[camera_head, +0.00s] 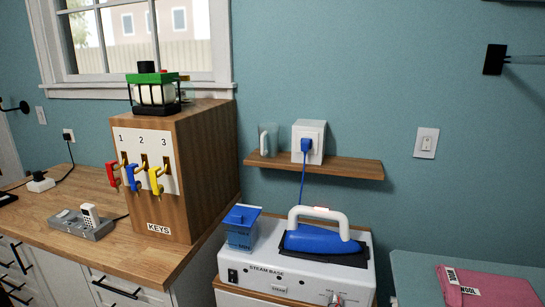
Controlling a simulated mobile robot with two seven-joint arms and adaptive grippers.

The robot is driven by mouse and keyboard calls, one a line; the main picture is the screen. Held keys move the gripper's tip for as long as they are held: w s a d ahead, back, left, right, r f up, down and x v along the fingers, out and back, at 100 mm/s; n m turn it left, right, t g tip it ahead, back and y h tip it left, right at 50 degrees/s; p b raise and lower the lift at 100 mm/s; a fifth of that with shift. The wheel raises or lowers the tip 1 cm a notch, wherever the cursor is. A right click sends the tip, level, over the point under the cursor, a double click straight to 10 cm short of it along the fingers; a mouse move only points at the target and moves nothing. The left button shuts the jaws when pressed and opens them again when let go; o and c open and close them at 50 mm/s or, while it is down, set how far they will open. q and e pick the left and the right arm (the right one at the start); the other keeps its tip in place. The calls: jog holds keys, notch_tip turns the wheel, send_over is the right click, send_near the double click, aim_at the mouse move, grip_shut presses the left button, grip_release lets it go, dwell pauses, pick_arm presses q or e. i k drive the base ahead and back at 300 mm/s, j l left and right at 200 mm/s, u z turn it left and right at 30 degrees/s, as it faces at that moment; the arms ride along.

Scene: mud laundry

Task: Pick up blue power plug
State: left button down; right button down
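The blue power plug (306,145) sits at the front of a white wall socket box (317,138), which stands on a small wooden shelf (340,166). A blue cord (302,187) hangs from the plug down past the shelf edge, toward the iron. A blue and white iron (322,238) rests on the white steam base (285,272) below. Neither of my grippers shows in the head view.
A clear cup-like item (268,138) stands left of the socket box. An ironing surface (415,279) with pink cloth (490,290) is at right.

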aim_at(305, 143)
jog(key=i+l, duration=0.1)
jog(key=l, duration=0.35)
jog(key=i+l, duration=0.1)
jog(key=l, duration=0.3)
jog(key=i+l, duration=0.15)
jog(key=l, duration=0.3)
